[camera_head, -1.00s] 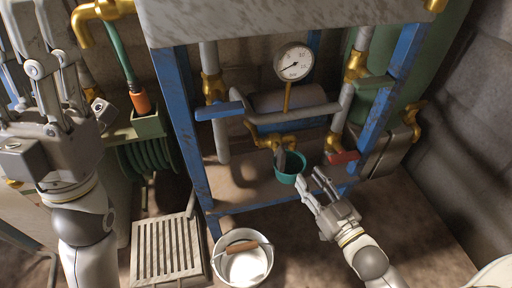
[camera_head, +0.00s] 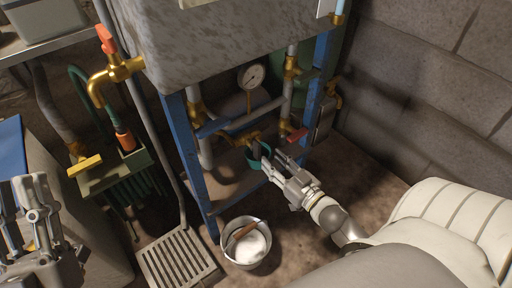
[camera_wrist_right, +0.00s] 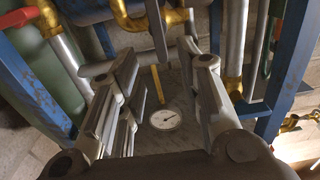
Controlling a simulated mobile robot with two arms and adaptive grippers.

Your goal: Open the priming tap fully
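A small brass tap (camera_head: 245,138) sits low on the pipework inside the blue frame, above a teal cup (camera_head: 254,163). I take it to be the priming tap. In the right wrist view its brass body (camera_wrist_right: 140,22) is at the top, with a grey lever (camera_wrist_right: 157,36) hanging down. My right gripper (camera_head: 271,161) is beside the teal cup. In the wrist view its fingers (camera_wrist_right: 157,60) stand apart with the lever showing between them; contact is not visible. My left gripper (camera_head: 22,190) is at the left edge, fingers apart and empty, partly cut off.
A round gauge (camera_head: 251,76) stands above the tap. A blue-handled lever (camera_head: 212,128) and a red-handled valve (camera_head: 297,135) flank it. Blue frame posts (camera_head: 190,160) stand close by. A bucket (camera_head: 225,252) and a floor grate (camera_head: 177,258) lie in front.

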